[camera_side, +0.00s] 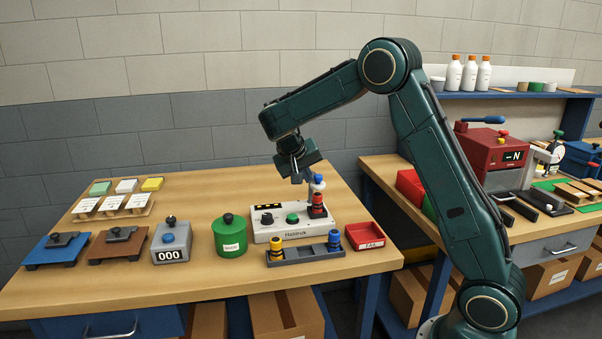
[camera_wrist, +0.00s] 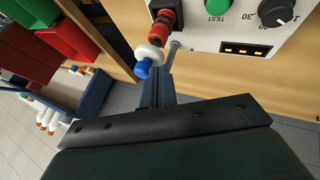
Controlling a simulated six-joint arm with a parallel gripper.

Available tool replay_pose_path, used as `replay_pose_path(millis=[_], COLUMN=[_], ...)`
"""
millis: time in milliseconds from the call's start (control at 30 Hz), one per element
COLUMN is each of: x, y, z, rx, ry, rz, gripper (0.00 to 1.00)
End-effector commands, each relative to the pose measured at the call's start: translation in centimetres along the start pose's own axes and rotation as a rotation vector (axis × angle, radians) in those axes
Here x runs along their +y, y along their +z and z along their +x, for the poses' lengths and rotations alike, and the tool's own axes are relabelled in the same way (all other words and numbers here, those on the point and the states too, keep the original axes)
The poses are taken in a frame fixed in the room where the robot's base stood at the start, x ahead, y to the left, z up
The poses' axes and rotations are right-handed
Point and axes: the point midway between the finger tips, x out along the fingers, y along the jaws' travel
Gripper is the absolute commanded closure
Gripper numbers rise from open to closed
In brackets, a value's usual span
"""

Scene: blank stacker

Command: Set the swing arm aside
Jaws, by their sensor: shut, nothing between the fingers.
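A white tester (camera_side: 292,228) with a green button and black dial stands on the wooden bench. A red-and-black plug-like part (camera_side: 317,207) stands upright at its right end; it also shows in the wrist view (camera_wrist: 163,24). A small white piece with a blue knob (camera_side: 318,179), seemingly the swing arm's end, sits just above the red part. In the wrist view the blue knob (camera_wrist: 143,68) is beside my fingertips. My gripper (camera_side: 308,181) is shut and empty, pointing down beside the knob. I cannot tell whether it touches. The arm's pivot is not clear.
A grey tray (camera_side: 305,252) with yellow and blue pieces lies in front of the tester. A red bin (camera_side: 370,235) is at right, a green canister (camera_side: 231,235) and counter (camera_side: 171,243) at left. Bare bench lies behind the canister.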

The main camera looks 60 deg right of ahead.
Motion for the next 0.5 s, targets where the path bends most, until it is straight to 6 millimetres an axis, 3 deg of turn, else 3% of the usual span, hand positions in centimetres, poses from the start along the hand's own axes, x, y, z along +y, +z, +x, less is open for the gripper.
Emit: replay_pose_path(millis=[500], x=[0.51], y=[0.24], z=[0.12], rx=[0.023], ry=[-0.024], rz=[-0.045], gripper=[1.00])
